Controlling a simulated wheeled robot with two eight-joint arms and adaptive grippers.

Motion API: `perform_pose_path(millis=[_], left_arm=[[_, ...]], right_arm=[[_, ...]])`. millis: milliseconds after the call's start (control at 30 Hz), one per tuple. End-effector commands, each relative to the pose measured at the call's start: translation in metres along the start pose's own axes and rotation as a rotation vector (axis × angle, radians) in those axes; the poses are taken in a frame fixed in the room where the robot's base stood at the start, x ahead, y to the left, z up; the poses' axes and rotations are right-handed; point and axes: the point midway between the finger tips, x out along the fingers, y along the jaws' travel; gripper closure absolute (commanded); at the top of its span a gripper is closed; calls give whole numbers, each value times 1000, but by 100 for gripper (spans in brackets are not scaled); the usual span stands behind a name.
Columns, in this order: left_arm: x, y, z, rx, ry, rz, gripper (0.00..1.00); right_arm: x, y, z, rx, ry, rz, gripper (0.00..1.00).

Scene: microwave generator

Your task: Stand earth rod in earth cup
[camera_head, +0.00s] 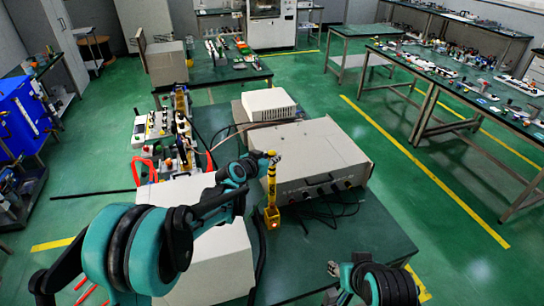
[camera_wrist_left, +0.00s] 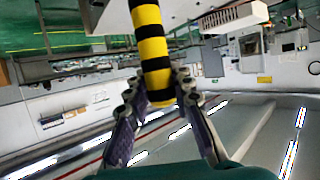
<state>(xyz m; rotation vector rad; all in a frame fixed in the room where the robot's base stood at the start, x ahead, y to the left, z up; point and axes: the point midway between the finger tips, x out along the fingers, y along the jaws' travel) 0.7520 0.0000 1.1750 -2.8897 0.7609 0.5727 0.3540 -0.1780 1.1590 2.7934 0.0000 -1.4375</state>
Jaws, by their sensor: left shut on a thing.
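The earth rod (camera_head: 271,185) is a yellow rod with black bands, upright in the head view; it also shows in the wrist view (camera_wrist_left: 150,45). My left gripper (camera_head: 272,158) is shut on its upper end, with the two fingers on either side of it in the wrist view (camera_wrist_left: 160,95). The earth cup (camera_head: 272,218) is a small yellow block on the green table. The rod's lower end meets the cup in the head view; how deep it sits inside is hidden. My right gripper (camera_head: 336,269) is low at the front, small and partly cut off by its arm.
A large grey-white instrument case (camera_head: 310,160) stands close behind the rod, with dark cables (camera_head: 335,208) in front of it. A white box (camera_head: 210,255) is left of the cup. The green table (camera_head: 365,235) is clear to the right.

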Motion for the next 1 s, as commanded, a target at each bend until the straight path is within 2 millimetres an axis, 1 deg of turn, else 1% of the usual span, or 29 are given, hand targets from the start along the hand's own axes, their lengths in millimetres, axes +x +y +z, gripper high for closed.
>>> perform_pose_path(millis=[33,100,1000], left_arm=[[3,0,7,0,0,0,100],[5,0,12,0,0,0,100],[34,0,81,0,0,0,100]], right_arm=[[6,0,4,0,0,0,60],[10,0,7,0,0,0,60],[59,0,42,0,0,0,60]])
